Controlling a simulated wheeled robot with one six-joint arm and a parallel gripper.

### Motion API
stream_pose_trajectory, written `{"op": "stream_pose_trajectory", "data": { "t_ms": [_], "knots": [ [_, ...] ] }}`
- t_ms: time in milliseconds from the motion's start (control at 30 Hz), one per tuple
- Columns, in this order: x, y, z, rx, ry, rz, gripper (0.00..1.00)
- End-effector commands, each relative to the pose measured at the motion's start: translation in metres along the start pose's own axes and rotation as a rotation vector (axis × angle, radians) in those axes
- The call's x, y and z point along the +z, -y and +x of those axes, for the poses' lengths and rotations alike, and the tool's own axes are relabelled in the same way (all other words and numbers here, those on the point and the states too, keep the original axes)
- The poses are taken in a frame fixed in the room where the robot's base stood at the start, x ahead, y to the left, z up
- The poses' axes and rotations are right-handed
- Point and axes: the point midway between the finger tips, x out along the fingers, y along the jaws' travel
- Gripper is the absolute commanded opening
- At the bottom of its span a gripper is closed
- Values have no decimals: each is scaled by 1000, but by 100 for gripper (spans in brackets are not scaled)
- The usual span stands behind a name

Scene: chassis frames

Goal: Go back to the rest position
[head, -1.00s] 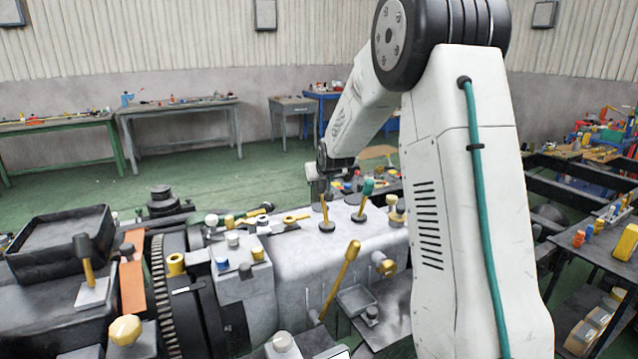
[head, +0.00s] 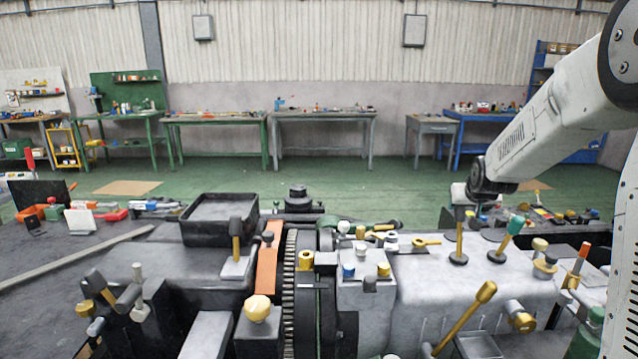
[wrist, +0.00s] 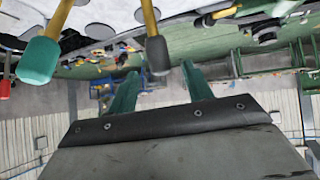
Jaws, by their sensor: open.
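The fingers are hard to make out there.
A black tray (head: 220,221) and a toothed wheel (head: 291,290) are on the machine's left part. A yellow lever (head: 465,318) sticks up in front. Workbenches (head: 322,117) line the back wall, with open green floor before them.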

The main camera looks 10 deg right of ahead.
Motion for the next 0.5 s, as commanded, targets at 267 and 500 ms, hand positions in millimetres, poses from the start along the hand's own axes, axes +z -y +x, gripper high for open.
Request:
{"op": "stream_pose_trajectory", "data": {
  "t_ms": [267, 500],
  "knots": [
    [95, 15, -43, -31, 351, 15, 50],
    [165, 50, -159, -76, 616, -25, 50]
  ]
}}
